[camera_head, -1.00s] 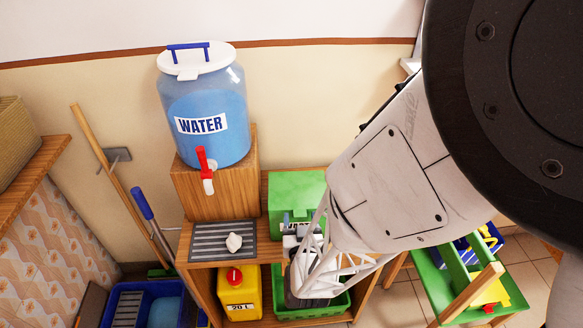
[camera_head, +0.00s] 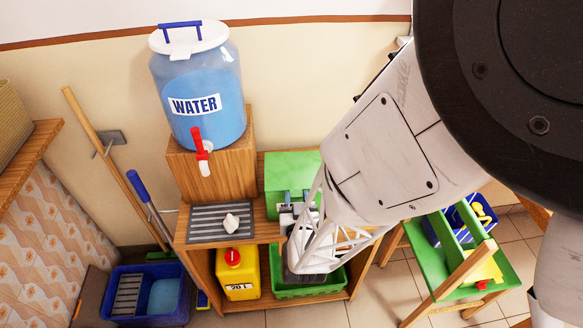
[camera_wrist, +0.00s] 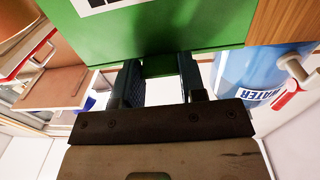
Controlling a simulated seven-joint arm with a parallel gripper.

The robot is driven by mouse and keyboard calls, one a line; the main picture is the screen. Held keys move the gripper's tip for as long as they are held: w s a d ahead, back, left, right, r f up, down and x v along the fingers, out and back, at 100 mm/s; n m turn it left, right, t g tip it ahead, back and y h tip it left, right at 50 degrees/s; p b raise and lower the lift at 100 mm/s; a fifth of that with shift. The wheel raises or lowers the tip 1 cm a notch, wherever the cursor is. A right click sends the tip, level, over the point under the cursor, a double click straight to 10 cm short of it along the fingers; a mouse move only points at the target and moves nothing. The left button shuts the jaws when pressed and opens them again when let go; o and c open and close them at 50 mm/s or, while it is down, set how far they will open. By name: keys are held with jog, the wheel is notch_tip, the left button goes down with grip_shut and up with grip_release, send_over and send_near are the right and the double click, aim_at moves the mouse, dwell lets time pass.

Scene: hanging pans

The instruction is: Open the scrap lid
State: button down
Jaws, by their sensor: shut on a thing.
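A green box with a green lid (camera_head: 290,168) stands on the wooden stand, right of the water dispenser. My gripper (camera_head: 296,200) is at the front of this box, reaching down from the upper right. There my gripper (camera_wrist: 159,72) is shut on a small green tab (camera_wrist: 158,65) at the lid's edge. My wrist hides much of the box front in the head view, and I cannot tell whether the lid is raised.
The water dispenser (camera_head: 195,95) with a red tap stands on a wooden block. A grey drip grate (camera_head: 205,227) holds a white lump. Below are a yellow can (camera_head: 238,275) and a green crate (camera_head: 310,288). A green stool (camera_head: 455,262) stands at right.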

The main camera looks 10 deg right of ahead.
jog(key=shift+r, duration=0.15)
jog(key=shift+w+r+g, duration=0.2)
jog(key=shift+r+g, duration=0.55)
jog(key=shift+r, duration=0.4)
jog(key=shift+w+r+g, duration=0.15)
jog(key=shift+r+g, duration=0.6)
jog(key=shift+r, duration=0.35)
jog(key=shift+w+d+r, duration=0.1)
jog(key=shift+w+r, duration=0.25)
jog(key=shift+r, duration=0.4)
jog(key=shift+w+a+r, duration=0.1)
jog(key=shift+w+r, duration=0.2)
jog(key=shift+r, duration=0.45)
jog(key=shift+w+d+r, duration=0.1)
jog(key=shift+w+r, duration=0.25)
jog(key=shift+r, duration=0.4)
jog(key=w+r+g, duration=0.1)
jog(key=w+r, duration=0.6)
jog(key=w, duration=0.2)
jog(key=shift+d+r+g, duration=0.2)
jog(key=shift+d+g, duration=0.05)
jog(key=shift+g, duration=0.05)
jog(key=shift+w, duration=0.1)
